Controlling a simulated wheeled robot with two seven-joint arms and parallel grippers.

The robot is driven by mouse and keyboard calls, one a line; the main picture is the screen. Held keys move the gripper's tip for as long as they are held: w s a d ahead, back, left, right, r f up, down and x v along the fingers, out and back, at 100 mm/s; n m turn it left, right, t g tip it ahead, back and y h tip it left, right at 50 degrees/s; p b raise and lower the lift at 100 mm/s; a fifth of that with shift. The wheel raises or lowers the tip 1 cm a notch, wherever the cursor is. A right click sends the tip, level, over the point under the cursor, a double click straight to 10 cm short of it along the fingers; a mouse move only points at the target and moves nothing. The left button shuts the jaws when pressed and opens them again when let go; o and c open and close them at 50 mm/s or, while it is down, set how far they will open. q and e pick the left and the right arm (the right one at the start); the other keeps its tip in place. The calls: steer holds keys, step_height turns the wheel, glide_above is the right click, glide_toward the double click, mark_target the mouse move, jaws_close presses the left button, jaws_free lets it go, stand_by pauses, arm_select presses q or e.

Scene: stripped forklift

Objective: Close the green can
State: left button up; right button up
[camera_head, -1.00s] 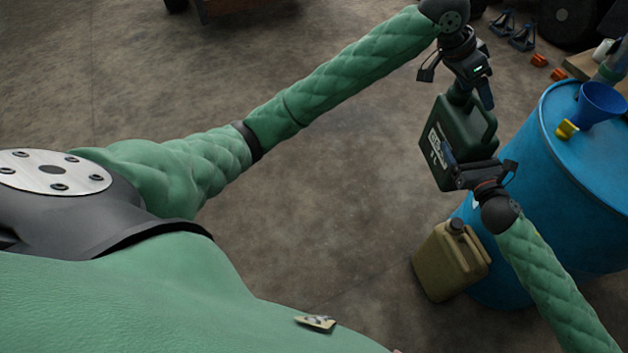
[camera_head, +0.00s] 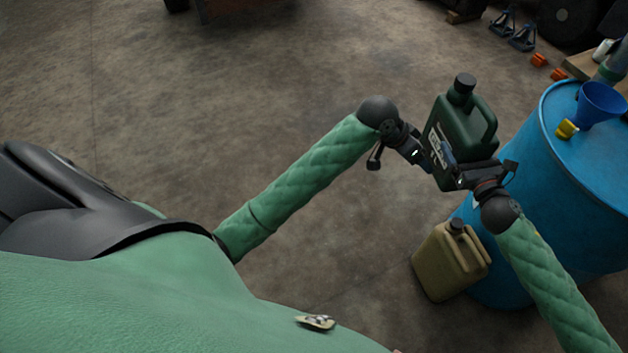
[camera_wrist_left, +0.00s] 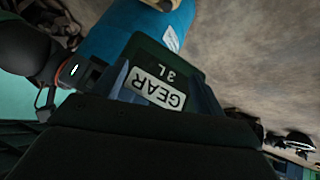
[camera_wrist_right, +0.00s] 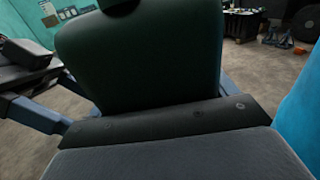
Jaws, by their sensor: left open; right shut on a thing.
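The dark green can (camera_head: 462,135) is held upright in the air beside the blue barrel in the head view. A dark cap (camera_head: 464,82) sits on its neck. My right gripper (camera_head: 448,158) is shut on the can's lower part. My left gripper (camera_head: 424,160) is open at the can's left side, low down, away from the cap. In the left wrist view the can's label (camera_wrist_left: 157,88) reads "GEAR 3L", close in front of the gripper. In the right wrist view the can (camera_wrist_right: 140,55) fills the middle, its top cut off.
The blue barrel (camera_head: 590,200) stands at the right with a blue funnel (camera_head: 600,103) and a yellow piece (camera_head: 567,129) on top. A tan can (camera_head: 450,262) stands on the floor against it.

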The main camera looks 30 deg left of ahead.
arm_select(q)
steer(key=s+a+f+n+g+y, duration=0.1)
steer(key=s+a+f+n, duration=0.15)
steer(key=s+f, duration=0.6)
steer(key=s+a+f+n+y, duration=0.1)
steer(key=s+a+f+y, duration=0.15)
steer(key=s+f, duration=0.6)
steer(key=s+a+f+g+y, duration=0.1)
steer(key=s+a+f, duration=0.1)
steer(key=s+f, duration=0.4)
steer(key=s+a+f+g+y, duration=0.1)
steer(key=s+a+f, duration=0.2)
steer(key=s+f, duration=0.4)
steer(key=shift+s+a+n, duration=0.35)
steer(key=shift+s+n, duration=0.1)
steer(key=shift+s, duration=0.55)
arm_select(e)
steer(key=shift+r, duration=0.25)
